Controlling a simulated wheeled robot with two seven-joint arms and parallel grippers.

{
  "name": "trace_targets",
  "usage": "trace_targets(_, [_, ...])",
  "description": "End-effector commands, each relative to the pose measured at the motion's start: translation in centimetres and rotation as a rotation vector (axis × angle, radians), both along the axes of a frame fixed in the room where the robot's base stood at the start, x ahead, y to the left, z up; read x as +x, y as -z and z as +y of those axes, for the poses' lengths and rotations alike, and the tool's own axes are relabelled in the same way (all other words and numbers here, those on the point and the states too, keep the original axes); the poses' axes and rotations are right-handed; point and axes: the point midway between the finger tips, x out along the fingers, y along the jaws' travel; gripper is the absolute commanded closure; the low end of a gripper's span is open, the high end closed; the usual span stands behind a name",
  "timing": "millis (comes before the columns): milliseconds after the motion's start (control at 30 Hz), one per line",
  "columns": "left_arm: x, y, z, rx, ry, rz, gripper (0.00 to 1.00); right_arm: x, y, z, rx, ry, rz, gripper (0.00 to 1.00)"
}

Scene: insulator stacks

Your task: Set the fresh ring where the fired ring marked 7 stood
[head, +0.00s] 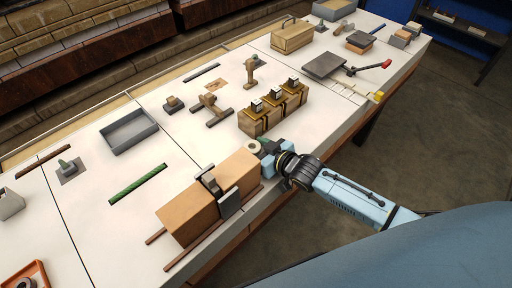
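My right gripper (268,147) comes in from the right at the table's front edge, beside the far end of a long tan block. A small pale ring (253,146) shows right at its fingertips; I cannot tell whether the fingers grip it or only sit next to it. Another ring, dark and reddish (25,283), lies on an orange tray (12,275) at the bottom left corner, partly cut off. No mark 7 is readable on anything. Which ring is fresh or fired is not clear. My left gripper is not in view.
The long tan block (184,212) carries a dark metal clamp (215,188). Several wooden blocks with brass fittings (257,121) stand behind my gripper. A grey tray (128,131), a green bar (137,185) and wooden tools (211,109) lie further left. White tabletop (178,145) between them is clear.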

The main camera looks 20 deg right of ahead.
Motion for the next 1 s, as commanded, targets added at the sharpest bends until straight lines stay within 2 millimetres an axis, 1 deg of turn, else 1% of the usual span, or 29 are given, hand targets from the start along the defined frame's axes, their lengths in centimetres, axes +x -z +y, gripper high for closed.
trace_targets(33, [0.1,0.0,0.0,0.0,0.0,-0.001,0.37,0.0,0.0,0.0,0.0,0.0,0.0,0.4])
trace_targets(100, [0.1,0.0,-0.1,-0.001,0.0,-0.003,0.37,0.0,0.0,0.0,0.0,0.0,0.0,0.31])
trace_targets(133, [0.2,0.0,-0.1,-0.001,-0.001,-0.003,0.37,0.0,-0.1,0.0,0.0,0.0,0.0,0.3])
trace_targets(367, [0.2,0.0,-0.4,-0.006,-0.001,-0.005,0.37,0.0,-0.1,0.0,0.001,0.0,0.0,0.3])
trace_targets(467, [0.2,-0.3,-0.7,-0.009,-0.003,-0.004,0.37,0.0,-0.5,0.0,0.0,0.0,-0.001,0.3])
trace_targets(567, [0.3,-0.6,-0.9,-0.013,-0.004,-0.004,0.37,-1.1,-0.7,-0.4,0.001,0.0,0.004,0.3])
trace_targets(667, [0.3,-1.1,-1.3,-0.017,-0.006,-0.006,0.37,-2.7,-1.4,-1.1,0.0,-0.001,0.003,0.3])
trace_targets(900, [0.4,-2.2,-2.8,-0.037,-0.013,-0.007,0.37,-7.0,-3.1,-2.8,0.0,0.001,0.004,0.3])
trace_targets(1000, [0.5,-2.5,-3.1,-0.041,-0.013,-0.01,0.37,-8.4,-3.7,-3.4,0.0,0.0,0.003,0.3])
